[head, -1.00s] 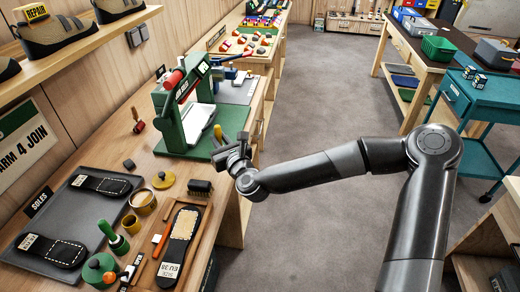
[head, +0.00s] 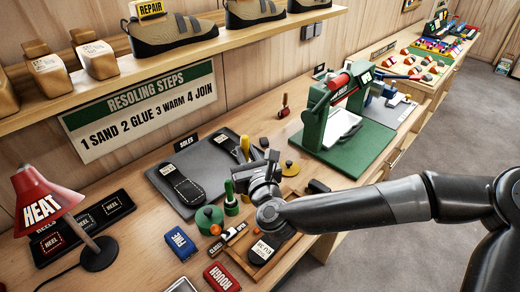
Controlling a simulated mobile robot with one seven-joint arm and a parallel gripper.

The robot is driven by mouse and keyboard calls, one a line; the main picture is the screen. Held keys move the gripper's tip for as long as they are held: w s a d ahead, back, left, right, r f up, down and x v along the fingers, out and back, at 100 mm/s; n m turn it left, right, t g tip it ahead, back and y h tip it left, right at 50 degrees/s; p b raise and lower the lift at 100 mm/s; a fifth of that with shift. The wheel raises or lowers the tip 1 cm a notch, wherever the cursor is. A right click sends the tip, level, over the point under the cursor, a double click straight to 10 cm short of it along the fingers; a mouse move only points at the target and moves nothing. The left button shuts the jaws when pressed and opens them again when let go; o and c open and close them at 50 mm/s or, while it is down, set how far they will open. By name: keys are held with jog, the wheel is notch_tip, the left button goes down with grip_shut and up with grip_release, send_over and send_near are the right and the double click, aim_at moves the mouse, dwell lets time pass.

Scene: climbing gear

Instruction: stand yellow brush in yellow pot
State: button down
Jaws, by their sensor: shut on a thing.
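In the head view my gripper (head: 262,172) is shut on the yellow brush. The brush's yellow handle (head: 245,146) sticks up above the jaws, nearly upright. The gripper is over the bench, between the dark sole tray and the yellow lid (head: 290,167). The yellow pot is mostly or wholly hidden behind my gripper and wrist. I cannot tell whether the brush's lower end is over, in or beside it. A green brush (head: 230,192) stands upright just left of the gripper.
The sole tray (head: 165,183) is left. A wooden tray with a dark sole (head: 264,249) lies below my wrist. A green press (head: 338,115) stands right, behind.

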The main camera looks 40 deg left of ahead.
jog(key=shift+f, duration=4.8)
jog(key=c, duration=1.2)
grip_release()
jog(key=shift+c, duration=0.2)
jog(key=v, duration=1)
jog(key=shift+s+d, duration=0.15)
jog(key=shift+d, duration=0.25)
